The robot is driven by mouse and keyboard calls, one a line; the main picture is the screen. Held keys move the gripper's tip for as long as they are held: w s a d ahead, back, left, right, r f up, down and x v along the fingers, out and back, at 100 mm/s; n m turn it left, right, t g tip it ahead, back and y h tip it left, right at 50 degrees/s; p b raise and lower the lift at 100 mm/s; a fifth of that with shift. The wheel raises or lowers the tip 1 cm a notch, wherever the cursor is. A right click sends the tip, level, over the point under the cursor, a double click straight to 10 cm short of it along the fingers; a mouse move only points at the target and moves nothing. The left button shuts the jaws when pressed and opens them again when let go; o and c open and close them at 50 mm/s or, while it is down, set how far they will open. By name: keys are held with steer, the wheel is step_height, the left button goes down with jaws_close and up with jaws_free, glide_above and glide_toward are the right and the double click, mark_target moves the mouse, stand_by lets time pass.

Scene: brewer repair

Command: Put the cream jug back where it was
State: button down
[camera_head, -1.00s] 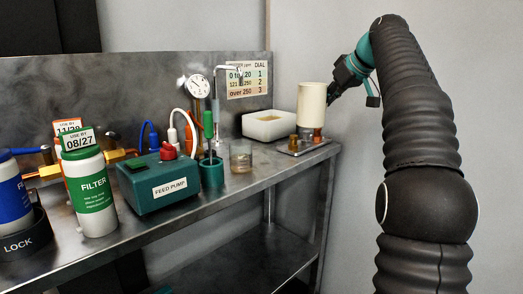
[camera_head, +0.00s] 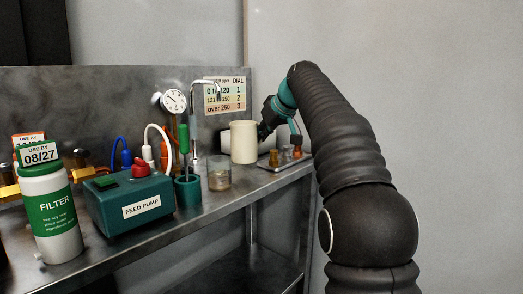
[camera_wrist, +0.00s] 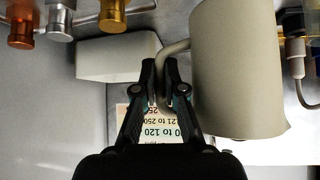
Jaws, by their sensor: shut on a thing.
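The cream jug (camera_head: 243,142) is upright near the right end of the metal bench in the head view. It also fills the upper right of the wrist view (camera_wrist: 236,70). My gripper (camera_head: 263,131) is at the jug's right side. In the wrist view, its fingers (camera_wrist: 161,75) are shut on the jug's handle (camera_wrist: 168,56). I cannot tell whether the jug's base touches the bench or hangs just above it. The jug hides part of the white block-like tub behind it.
The white tub (camera_wrist: 130,55) is close to the jug. A small metal plate (camera_head: 276,166) with brass and copper pieces lies to its right. A glass beaker (camera_head: 219,177) stands to its left, near a teal holder (camera_head: 187,189) and the feed pump (camera_head: 130,200).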

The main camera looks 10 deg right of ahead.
steer(key=shift+f+b, duration=0.55)
steer(key=shift+f, duration=1.3)
steer(key=shift+f, duration=0.1)
steer(key=c, duration=1.3)
jaws_free()
steer(key=shift+o, duration=0.2)
steer(key=shift+s+d+r, duration=0.15)
steer(key=shift+r, duration=0.15)
steer(key=p+v, duration=0.1)
steer(key=v, duration=1)
steer(key=shift+s, duration=0.25)
steer(key=shift+r, duration=0.1)
